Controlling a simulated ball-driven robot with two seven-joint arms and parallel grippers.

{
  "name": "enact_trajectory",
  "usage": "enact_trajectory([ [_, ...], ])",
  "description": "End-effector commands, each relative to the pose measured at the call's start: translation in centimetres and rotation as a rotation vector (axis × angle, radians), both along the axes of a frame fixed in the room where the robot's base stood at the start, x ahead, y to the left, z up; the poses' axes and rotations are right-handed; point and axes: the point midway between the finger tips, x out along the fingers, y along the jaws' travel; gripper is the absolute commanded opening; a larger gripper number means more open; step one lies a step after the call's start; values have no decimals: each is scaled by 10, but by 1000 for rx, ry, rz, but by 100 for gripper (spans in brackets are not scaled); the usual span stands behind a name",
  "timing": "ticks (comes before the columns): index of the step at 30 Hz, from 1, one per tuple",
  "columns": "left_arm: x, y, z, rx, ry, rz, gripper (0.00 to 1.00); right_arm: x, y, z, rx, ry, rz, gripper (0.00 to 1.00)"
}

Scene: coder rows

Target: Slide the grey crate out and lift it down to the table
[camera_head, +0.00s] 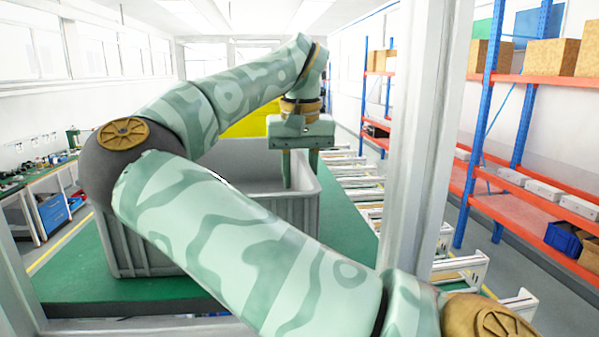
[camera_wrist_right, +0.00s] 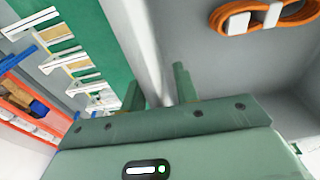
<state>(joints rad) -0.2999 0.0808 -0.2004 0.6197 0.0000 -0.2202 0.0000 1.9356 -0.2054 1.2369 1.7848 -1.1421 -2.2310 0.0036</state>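The grey crate (camera_head: 160,255) stands upright on a green surface (camera_head: 85,285); my right arm hides much of its front and middle. My right gripper (camera_head: 300,170) points down at the crate's right wall. In the right wrist view the wall's rim (camera_wrist_right: 168,45) runs between the two fingers of the gripper (camera_wrist_right: 158,88), one finger inside the crate and one outside. The fingers stand apart with the wall between them; I see no clear grip on it. An orange coiled cable (camera_wrist_right: 262,17) with white ties lies inside the crate. My left gripper is not in view.
A grey upright post (camera_head: 415,130) stands close on the right, and part of another shows at the lower left. Pale rail-like frames (camera_head: 360,182) line the right of the green surface. Blue-and-orange shelving (camera_head: 520,130) with boxes stands farther right. A workbench (camera_head: 45,200) is at left.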

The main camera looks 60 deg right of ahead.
Motion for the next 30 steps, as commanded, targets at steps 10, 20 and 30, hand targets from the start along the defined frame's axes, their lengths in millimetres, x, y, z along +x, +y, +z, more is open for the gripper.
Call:
enact_trajectory([
  [10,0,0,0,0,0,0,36,0,0,0,0,0,0,0],
  [20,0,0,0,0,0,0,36,0,0,0,0,0,1,0],
  [30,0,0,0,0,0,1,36,0,0,1,0,0,1,0],
])
